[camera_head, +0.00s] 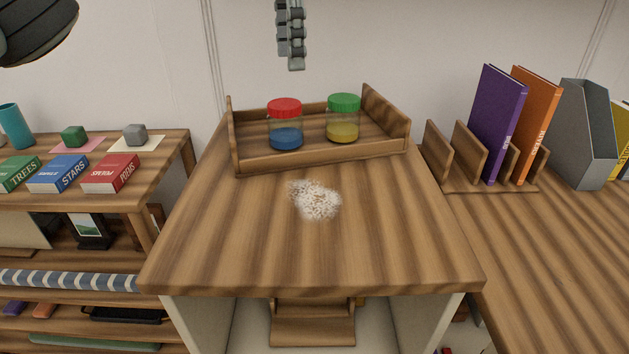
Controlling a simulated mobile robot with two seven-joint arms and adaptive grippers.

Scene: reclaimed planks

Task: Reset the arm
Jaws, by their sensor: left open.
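My left gripper (291,56) hangs at the top middle of the head view, grey and jointed, pointing down. It is seen edge-on and cut off by the top edge. It is open, with nothing seen in its fingers. In the picture it shows above the back of the wooden tray, apart from the jars. My right gripper is not in view.
The wooden tray (300,160) holds a red-lidded jar (285,124) and a green-lidded jar (343,118). White grains (316,200) lie on the tabletop (310,252). A book rack (470,160) stands right, shelves (165,155) left. A dark rounded shape (38,30) fills the top left corner.

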